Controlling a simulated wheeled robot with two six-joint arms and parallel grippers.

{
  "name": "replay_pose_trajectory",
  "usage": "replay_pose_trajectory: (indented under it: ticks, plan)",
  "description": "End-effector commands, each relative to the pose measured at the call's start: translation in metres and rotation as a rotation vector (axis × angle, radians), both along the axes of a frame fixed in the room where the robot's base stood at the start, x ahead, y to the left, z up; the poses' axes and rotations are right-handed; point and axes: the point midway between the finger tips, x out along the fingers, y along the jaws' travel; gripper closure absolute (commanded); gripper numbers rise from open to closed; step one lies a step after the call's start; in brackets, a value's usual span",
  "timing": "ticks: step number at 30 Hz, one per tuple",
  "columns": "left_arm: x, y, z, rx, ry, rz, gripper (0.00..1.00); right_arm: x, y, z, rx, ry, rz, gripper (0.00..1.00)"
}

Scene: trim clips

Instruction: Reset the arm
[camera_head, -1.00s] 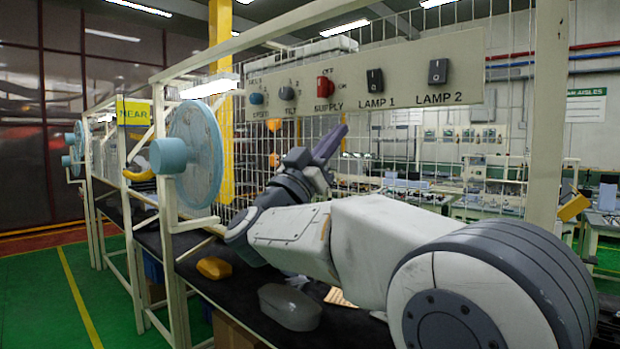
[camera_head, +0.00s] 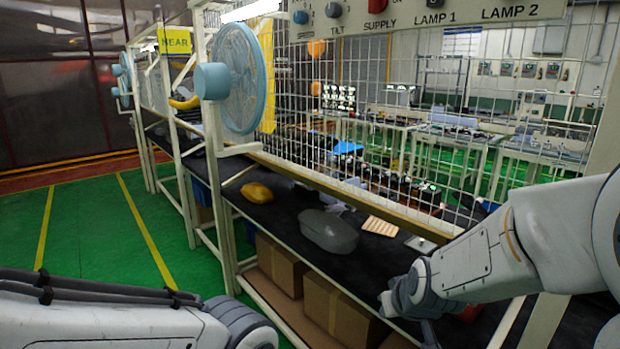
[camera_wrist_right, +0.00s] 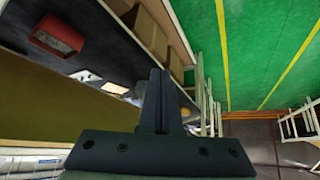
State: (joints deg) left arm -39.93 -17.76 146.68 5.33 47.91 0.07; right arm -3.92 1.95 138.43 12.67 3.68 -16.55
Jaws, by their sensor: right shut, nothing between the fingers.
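My right arm (camera_head: 480,260) comes in from the right in the head view and bends down over the front edge of the black bench. Its gripper is near the bottom of that view, mostly cut off by the frame edge. In the right wrist view my right gripper (camera_wrist_right: 155,95) has its dark fingers together with nothing between them. It is apart from the bench items. My left arm (camera_head: 110,320) lies across the bottom left of the head view, and its gripper is out of frame.
The panel (camera_head: 405,18) with knobs and lamp switches hangs above the wire mesh. A grey lidded case (camera_head: 328,231) and a yellow item (camera_head: 257,192) lie on the bench. Blue fans (camera_head: 237,78) line the mesh. Cardboard boxes (camera_head: 335,308) sit below. Green floor is clear at left.

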Motion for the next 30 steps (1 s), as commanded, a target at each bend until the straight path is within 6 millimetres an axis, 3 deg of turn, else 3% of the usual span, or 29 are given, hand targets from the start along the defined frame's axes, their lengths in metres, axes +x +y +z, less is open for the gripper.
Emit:
replay_pose_trajectory:
  ticks: [3, 12, 17, 23, 30]
  plan:
    - [0.000, 0.000, 0.000, 0.000, 0.000, 0.000, 0.50, -0.037, -0.011, -0.023, 0.008, 0.135, -0.044, 1.00]
    - [0.000, 0.000, 0.000, 0.000, 0.000, 0.000, 0.50, -0.119, -0.033, -0.059, 0.001, 0.412, -0.142, 1.00]
    - [0.000, 0.000, -0.001, 0.000, 0.000, 0.000, 0.50, -0.129, 0.003, -0.048, -0.015, 0.428, -0.023, 1.00]
    - [0.000, 0.000, -0.002, 0.000, 0.000, 0.000, 0.50, -0.156, 0.043, -0.035, -0.040, 0.468, 0.127, 1.00]
    - [0.000, 0.000, -0.004, 0.000, 0.000, 0.000, 0.50, -0.212, 0.090, -0.015, -0.090, 0.532, 0.365, 1.00]
